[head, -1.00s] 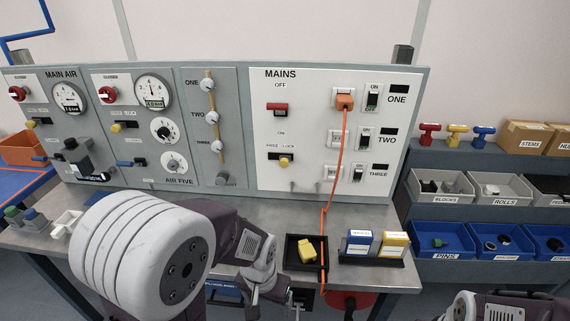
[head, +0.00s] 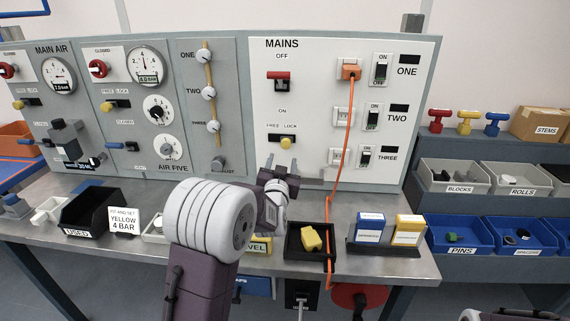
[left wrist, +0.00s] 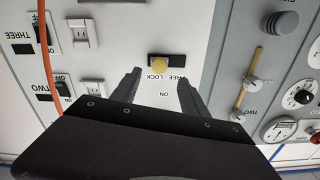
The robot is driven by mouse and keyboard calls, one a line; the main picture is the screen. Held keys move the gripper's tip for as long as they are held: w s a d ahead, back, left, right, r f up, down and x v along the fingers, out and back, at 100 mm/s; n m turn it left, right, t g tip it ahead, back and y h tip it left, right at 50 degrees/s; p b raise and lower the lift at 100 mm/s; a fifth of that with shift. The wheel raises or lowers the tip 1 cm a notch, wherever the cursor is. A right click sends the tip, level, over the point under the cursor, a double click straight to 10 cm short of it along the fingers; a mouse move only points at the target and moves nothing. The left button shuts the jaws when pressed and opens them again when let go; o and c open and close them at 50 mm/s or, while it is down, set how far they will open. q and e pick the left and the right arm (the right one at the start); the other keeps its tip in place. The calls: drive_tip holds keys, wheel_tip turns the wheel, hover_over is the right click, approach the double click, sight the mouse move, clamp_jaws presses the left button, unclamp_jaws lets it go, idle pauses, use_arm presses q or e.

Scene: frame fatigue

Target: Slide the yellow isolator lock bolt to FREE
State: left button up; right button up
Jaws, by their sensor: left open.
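The yellow lock bolt (head: 286,142) is a small knob in a short black slot on the white MAINS panel (head: 385,160), under the red isolator handle (head: 278,75). It sits at the right, LOCK end of the slot in the head view. In the left wrist view, which is upside down, the bolt (left wrist: 159,64) shows beyond and between my fingers. My left gripper (head: 281,170) is open and empty, just below the bolt in the head view and apart from it. My right gripper is out of view; only a bit of its arm shows at bottom right.
An orange cable (head: 341,160) hangs from socket ONE down past the bench, right of my left gripper. A black tray (head: 290,248) with a yellow block and a stand of blue and yellow boxes (head: 388,240) sit on the bench. Shelves with bins stand at right.

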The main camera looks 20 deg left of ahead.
sight(285, 146)
use_arm(q)
drive_tip(key=p+x, duration=0.1)
drive_tip(key=x, duration=0.8)
drive_tip(key=shift+r, duration=0.1)
clamp_jaws()
idle(1.2)
